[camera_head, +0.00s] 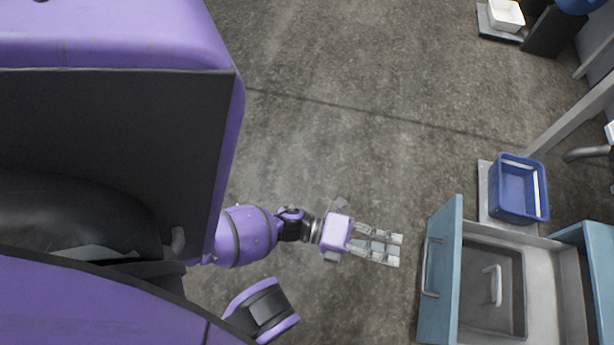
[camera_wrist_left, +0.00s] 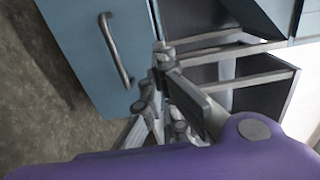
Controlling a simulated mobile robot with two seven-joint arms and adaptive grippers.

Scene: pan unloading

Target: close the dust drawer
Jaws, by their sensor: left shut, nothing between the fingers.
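The dust drawer has a light blue front (camera_head: 438,275) with a grey bar handle (camera_head: 431,267) and is pulled out at the lower right in the head view. Inside it lies a grey bin (camera_head: 490,318) with a pale handle. In the left wrist view the blue front (camera_wrist_left: 85,45) and its handle (camera_wrist_left: 115,50) fill the upper left. My left gripper (camera_head: 399,249) is shut and empty, a short way left of the drawer front and apart from the handle. The gripper also shows in the left wrist view (camera_wrist_left: 161,56). My right gripper is not in view.
A blue basket (camera_head: 519,219) stands on a grey surface just beyond the drawer. A white container (camera_head: 506,15) sits at the far top right. Bare concrete floor (camera_head: 350,110) lies clear between my body and the drawer.

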